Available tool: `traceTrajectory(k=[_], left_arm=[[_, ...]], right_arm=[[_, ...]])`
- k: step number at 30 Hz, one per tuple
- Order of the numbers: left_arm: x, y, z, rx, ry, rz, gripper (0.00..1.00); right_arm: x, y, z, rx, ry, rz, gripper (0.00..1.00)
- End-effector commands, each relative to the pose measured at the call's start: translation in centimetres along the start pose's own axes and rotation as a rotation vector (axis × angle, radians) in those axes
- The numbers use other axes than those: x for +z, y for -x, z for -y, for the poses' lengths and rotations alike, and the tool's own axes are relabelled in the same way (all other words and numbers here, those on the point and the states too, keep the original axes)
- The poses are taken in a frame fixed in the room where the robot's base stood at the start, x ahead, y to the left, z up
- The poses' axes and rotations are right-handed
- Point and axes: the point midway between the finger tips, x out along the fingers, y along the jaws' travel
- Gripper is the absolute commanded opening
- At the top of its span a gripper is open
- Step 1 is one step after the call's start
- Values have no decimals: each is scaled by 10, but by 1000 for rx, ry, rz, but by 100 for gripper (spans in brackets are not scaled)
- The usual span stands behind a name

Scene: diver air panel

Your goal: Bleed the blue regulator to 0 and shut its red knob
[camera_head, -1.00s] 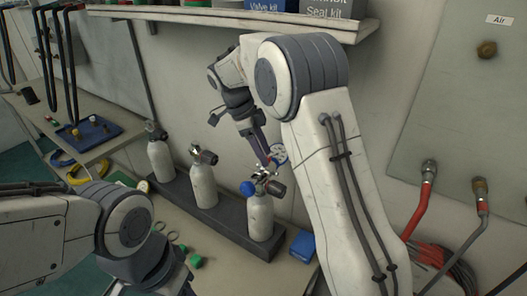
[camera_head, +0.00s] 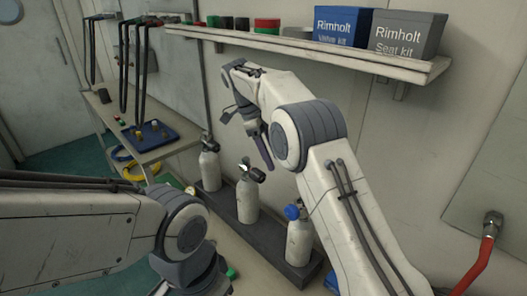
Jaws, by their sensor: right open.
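Three pale bottles stand in a dark rack (camera_head: 259,242). The rightmost bottle (camera_head: 299,243) carries the regulator with a blue cap (camera_head: 292,212). My right arm covers the right part of this regulator, and I cannot make out its gauge or a red knob. My right gripper (camera_head: 265,160) is open and empty, pointing down.
A shelf (camera_head: 330,55) with a blue box (camera_head: 342,27) and a grey box (camera_head: 408,33) runs above my right arm. A side table at left holds a blue tray (camera_head: 152,134). A red hose (camera_head: 480,262) hangs at far right.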

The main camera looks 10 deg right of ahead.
Motion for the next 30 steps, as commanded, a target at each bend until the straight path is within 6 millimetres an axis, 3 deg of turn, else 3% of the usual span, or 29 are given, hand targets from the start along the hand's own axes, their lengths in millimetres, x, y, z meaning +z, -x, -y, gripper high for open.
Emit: traceTrajectory(k=[7, 22, 26, 30], left_arm=[[0, 9, -1, 0, 0, 0, 50], [0, 10, -1, 0, 0, 0, 50], [0, 10, -1, 0, 0, 0, 50], [0, 10, -1, 0, 0, 0, 50]], right_arm=[[19, 9, 0, 0, -1, 0, 56], [22, 12, -3, -2, 29, 6, 56], [24, 23, -22, -17, 214, 37, 56], [23, 36, -64, -56, 592, 96, 56]])
